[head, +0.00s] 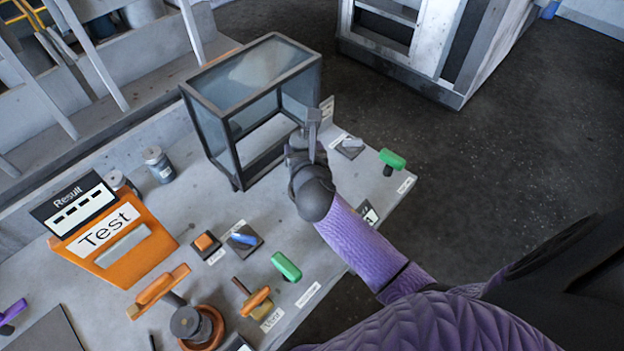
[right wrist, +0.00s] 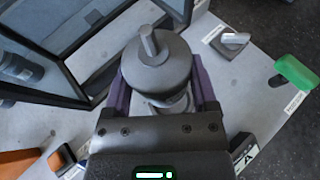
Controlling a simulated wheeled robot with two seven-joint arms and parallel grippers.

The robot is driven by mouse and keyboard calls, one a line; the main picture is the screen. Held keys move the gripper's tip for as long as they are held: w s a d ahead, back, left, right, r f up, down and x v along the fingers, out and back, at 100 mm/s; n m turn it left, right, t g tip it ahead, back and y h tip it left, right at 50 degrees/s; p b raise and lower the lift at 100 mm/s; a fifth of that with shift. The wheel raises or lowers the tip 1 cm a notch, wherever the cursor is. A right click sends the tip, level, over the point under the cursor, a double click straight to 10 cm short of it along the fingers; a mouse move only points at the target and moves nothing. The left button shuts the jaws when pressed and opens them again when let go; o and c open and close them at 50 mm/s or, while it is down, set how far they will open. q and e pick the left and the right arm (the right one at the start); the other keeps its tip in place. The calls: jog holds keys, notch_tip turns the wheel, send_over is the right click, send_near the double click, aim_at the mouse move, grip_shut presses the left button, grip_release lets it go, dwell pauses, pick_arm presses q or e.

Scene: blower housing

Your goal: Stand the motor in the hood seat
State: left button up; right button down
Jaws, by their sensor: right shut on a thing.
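The glass hood (head: 265,72), a dark-framed box with clear panes, stands on the bench and is open at the side facing me. My right gripper (head: 302,143) is beside its right front corner. In the right wrist view, the purple fingers of my right gripper (right wrist: 162,98) are shut on the grey motor (right wrist: 155,68), a round stepped body with a shaft on top. The motor (head: 313,120) looks roughly upright in the head view, partly hidden by the gripper. The hood frame (right wrist: 45,58) is left of the motor. I cannot make out the seat. My left gripper is not in view.
An orange Test stand (head: 150,245) is at left. Green handles (head: 392,159) (head: 286,266), a blue piece (head: 243,239) and an orange block (head: 205,242) are on the bench. A small grey part on a pad (right wrist: 232,40) is right of the motor. The bench edge is close on the right.

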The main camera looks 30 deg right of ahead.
jog(key=f+b, duration=0.7)
jog(key=f, duration=0.4)
jog(key=shift+d+f, duration=0.1)
jog(key=shift+d, duration=0.1)
jog(key=shift+r, duration=0.3)
jog(key=shift+f, duration=0.1)
grip_release()
jog(key=shift+f, duration=0.1)
jog(key=shift+r+p, duration=0.3)
jog(key=p+v, duration=0.3)
jog(key=v, duration=0.8)
jog(key=shift+f+p, duration=0.1)
jog(key=shift+p, duration=0.3)
jog(key=shift+s, duration=0.45)
